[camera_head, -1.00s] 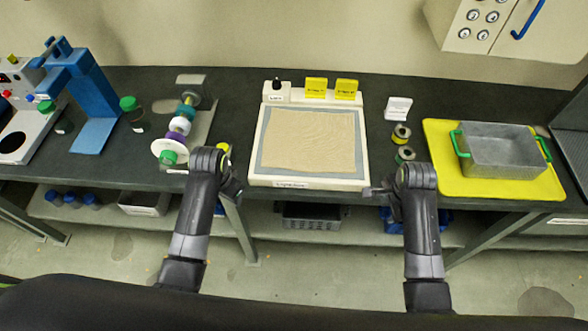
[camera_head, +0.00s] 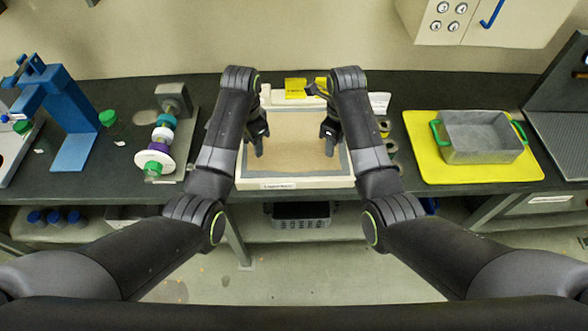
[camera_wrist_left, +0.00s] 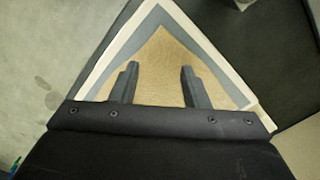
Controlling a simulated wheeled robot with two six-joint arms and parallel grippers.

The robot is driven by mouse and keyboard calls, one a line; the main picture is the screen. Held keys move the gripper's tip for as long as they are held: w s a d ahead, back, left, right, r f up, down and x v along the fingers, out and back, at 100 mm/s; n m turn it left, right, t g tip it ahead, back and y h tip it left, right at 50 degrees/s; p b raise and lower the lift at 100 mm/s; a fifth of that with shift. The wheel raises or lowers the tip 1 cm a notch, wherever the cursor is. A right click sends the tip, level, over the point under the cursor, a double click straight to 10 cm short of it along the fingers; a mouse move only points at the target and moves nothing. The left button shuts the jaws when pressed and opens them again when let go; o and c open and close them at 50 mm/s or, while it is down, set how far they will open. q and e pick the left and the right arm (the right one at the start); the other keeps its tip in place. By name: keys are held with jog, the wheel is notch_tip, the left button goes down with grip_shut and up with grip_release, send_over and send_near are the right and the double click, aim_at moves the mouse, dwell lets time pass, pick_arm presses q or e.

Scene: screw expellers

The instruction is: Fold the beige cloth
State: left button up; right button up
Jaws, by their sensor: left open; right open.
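The beige cloth (camera_head: 293,152) lies flat inside the grey-bordered white tray (camera_head: 297,183) on the dark bench. My arms hide parts of its left and right sides. My left gripper (camera_head: 257,150) is open and empty over the left part of the cloth. My right gripper (camera_head: 329,148) is open and empty over the right part. In the left wrist view the left gripper's two fingers (camera_wrist_left: 158,85) are spread apart above the cloth (camera_wrist_left: 165,60), with a tray corner near the top. I cannot tell whether the fingertips touch the cloth.
Yellow labelled blocks (camera_head: 296,88) stand at the tray's back edge. A spindle with coloured discs (camera_head: 162,140) stands to the left. Small spools (camera_head: 389,148) stand right of the tray. A metal bin (camera_head: 482,137) with green handles sits on a yellow mat (camera_head: 424,150).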

aim_at(255, 165)
pick_arm(q)
jog(key=shift+f, duration=3.55)
pick_arm(e)
jog(key=shift+f, duration=3.6)
pick_arm(q)
jog(key=shift+f, duration=0.2)
pick_arm(e)
jog(key=shift+f, duration=0.2)
pick_arm(q)
jog(key=shift+r, duration=0.1)
pick_arm(e)
jog(key=shift+r, duration=0.1)
pick_arm(q)
jog(key=shift+c, duration=0.3)
pick_arm(e)
jog(key=shift+s, duration=0.1)
jog(key=shift+c, duration=0.3)
pick_arm(q)
grip_shut()
pick_arm(e)
grip_shut()
jog(key=shift+d, duration=0.1)
pick_arm(q)
jog(key=shift+a, duration=0.1)
